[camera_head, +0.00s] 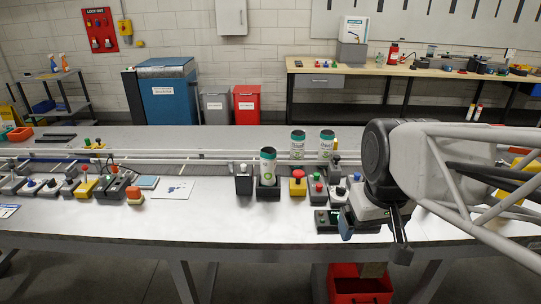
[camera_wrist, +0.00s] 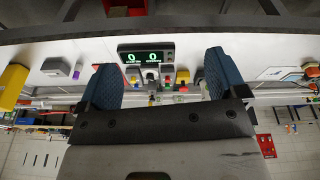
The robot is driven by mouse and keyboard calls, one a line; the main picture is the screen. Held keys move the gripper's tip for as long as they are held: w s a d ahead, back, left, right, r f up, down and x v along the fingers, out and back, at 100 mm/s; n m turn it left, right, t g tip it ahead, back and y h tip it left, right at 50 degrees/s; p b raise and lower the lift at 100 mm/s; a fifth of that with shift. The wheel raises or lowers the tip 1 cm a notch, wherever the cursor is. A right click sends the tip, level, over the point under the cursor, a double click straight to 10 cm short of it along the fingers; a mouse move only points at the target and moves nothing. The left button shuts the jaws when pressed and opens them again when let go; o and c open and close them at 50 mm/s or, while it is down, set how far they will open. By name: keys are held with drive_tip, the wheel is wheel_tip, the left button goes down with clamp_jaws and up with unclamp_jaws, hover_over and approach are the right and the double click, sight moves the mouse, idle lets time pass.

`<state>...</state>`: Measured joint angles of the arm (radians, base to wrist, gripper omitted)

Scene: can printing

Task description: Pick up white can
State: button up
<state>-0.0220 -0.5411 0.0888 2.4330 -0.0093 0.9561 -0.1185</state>
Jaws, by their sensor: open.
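Three white cans with green bands show in the head view. One white can (camera_head: 268,167) stands upright in a black holder (camera_head: 267,191) at the middle of the bench. Two more white cans, a left one (camera_head: 297,146) and a right one (camera_head: 326,146), stand upright farther back. My gripper (camera_head: 373,238) is over the right part of the bench, to the right of all three cans. Its two blue fingers are spread in the wrist view (camera_wrist: 162,78), with nothing held between them. I cannot make out a can in the wrist view.
A display box with green digits (camera_wrist: 146,52) lies beyond the fingers in the wrist view. A red button on a yellow box (camera_head: 298,184) and several control boxes stand between the cans and my gripper. The front strip of the white bench (camera_head: 200,222) is clear.

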drive_tip(key=w+a+r+n, duration=0.1)
drive_tip(key=w+a+n, duration=0.1)
drive_tip(key=w, duration=0.4)
drive_tip(key=w+a+r+n, duration=0.2)
drive_tip(key=w, duration=0.5)
drive_tip(key=n+g, duration=0.2)
drive_tip(key=n, duration=0.8)
approach(268, 150)
drive_tip(key=f, duration=0.5)
drive_tip(key=shift+s+d+f, duration=0.15)
drive_tip(key=shift+d+f, duration=0.05)
drive_tip(key=shift+f, duration=0.05)
drive_tip(key=shift+w+a+f+n, duration=0.15)
drive_tip(key=shift+w+a+n, duration=0.1)
drive_tip(key=shift+n, duration=0.05)
drive_tip(key=shift+f, duration=1.3)
drive_tip(key=shift+f, duration=0.1)
drive_tip(key=shift+f, duration=2.5)
